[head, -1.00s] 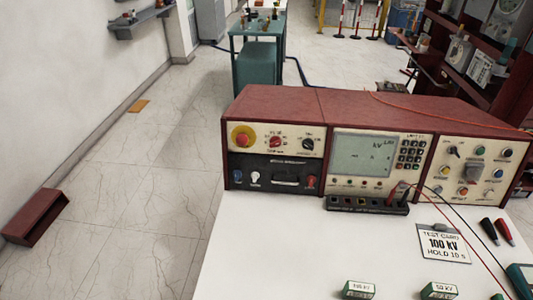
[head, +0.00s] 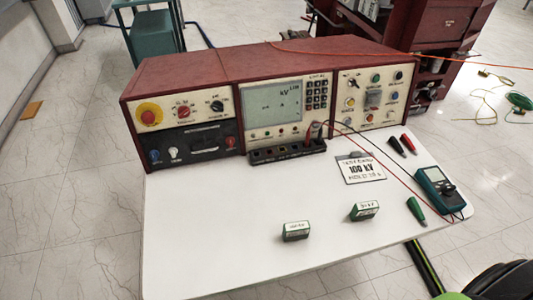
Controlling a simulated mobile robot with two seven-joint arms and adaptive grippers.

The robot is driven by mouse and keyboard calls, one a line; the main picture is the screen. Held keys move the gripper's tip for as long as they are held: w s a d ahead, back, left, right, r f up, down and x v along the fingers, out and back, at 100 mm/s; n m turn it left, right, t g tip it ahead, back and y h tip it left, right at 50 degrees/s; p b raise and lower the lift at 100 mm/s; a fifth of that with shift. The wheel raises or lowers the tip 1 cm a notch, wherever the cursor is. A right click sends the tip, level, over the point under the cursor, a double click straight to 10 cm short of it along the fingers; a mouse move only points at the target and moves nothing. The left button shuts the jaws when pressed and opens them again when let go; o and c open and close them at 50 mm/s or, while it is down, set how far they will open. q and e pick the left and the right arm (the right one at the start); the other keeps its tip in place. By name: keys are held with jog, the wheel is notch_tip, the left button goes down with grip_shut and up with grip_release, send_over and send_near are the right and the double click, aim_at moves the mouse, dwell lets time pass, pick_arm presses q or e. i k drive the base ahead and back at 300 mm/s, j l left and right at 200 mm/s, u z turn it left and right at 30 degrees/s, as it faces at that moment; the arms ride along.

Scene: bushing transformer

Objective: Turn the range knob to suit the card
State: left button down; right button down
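The red and cream test console (head: 270,95) stands at the back of the white table. Its left panel has a red knob (head: 183,112) and a black knob (head: 217,106); the right panel has another black knob (head: 352,83). The knob labels are too small to read, so I cannot tell which is the range knob or its setting. The test card (head: 360,168) lies on the table in front of the console and reads 100 kV, with a hold line below. Neither of my grippers is in view.
Two small green labelled blocks (head: 295,231) (head: 363,211) sit near the front. A teal meter (head: 440,190), probe leads and a green probe (head: 416,211) lie at right. A red emergency button (head: 149,115) is beside the red knob. The table's left front is clear.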

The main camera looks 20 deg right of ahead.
aim_at(218, 105)
jog(key=l+u, duration=0.1)
jog(key=l, duration=0.35)
jog(key=l+u, duration=0.15)
jog(key=l, duration=0.35)
jog(key=l+u, duration=0.1)
jog(key=l, duration=0.35)
jog(key=k+l+u, duration=0.1)
jog(key=l, duration=0.35)
jog(key=k+l+u, duration=0.1)
jog(key=l, duration=0.35)
jog(key=l+u, duration=0.15)
jog(key=l, duration=0.3)
jog(key=k+l+u, duration=0.1)
jog(key=l, duration=0.35)
jog(key=k+l+u, duration=0.1)
jog(key=l, duration=0.35)
jog(key=k, duration=0.1)
